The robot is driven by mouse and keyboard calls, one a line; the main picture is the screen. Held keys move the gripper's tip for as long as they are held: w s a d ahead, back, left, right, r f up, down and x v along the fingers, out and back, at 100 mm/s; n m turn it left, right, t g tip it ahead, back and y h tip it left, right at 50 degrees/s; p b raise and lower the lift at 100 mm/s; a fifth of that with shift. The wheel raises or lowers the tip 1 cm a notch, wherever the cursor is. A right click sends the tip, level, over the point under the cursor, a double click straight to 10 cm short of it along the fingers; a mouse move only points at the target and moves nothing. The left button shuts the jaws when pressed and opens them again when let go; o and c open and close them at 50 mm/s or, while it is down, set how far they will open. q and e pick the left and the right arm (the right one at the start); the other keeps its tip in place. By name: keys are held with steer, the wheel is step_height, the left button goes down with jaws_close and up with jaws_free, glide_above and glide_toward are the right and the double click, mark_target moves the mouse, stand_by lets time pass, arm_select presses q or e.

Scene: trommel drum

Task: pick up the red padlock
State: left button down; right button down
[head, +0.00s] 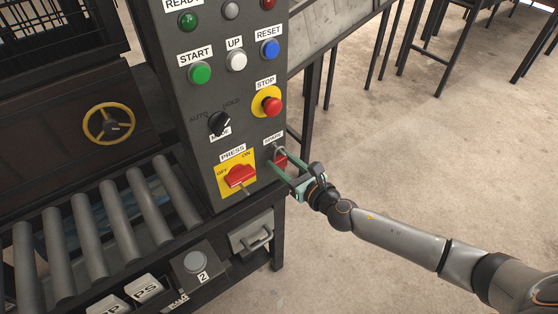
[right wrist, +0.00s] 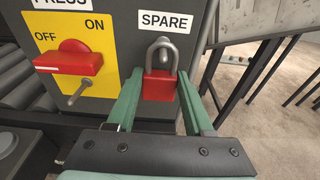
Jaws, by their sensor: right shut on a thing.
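The red padlock (right wrist: 159,85) hangs by its grey shackle at the spot under the SPARE label (right wrist: 167,21) on the dark control panel. In the head view the padlock (head: 281,160) is partly hidden by my gripper. My right gripper (right wrist: 160,88) has its two green fingers on either side of the padlock's body and is shut on it. It also shows in the head view (head: 282,168) at the panel's lower right edge. The shackle still passes around a grey fitting on the panel. My left gripper is not in view.
Left of the padlock is a red PRESS switch (head: 239,175) on a yellow plate, with a metal pin below it. A red stop button (head: 271,106) is above. A roller conveyor (head: 110,225) runs at left. Open floor (head: 400,150) lies to the right.

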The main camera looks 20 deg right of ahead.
steer(key=shift+r, duration=0.1)
steer(key=shift+r+p, duration=0.4)
steer(key=shift+r, duration=0.25)
steer(key=shift+s, duration=0.2)
steer(key=f+b+v, duration=0.2)
steer(key=b+v, duration=0.1)
steer(key=v, duration=1.4)
steer(key=shift+s+f+b, duration=0.3)
steer(key=shift+s, duration=0.1)
steer(key=shift+d+r+p, duration=0.15)
steer(key=shift+r+p, duration=0.25)
steer(key=shift+p, duration=0.1)
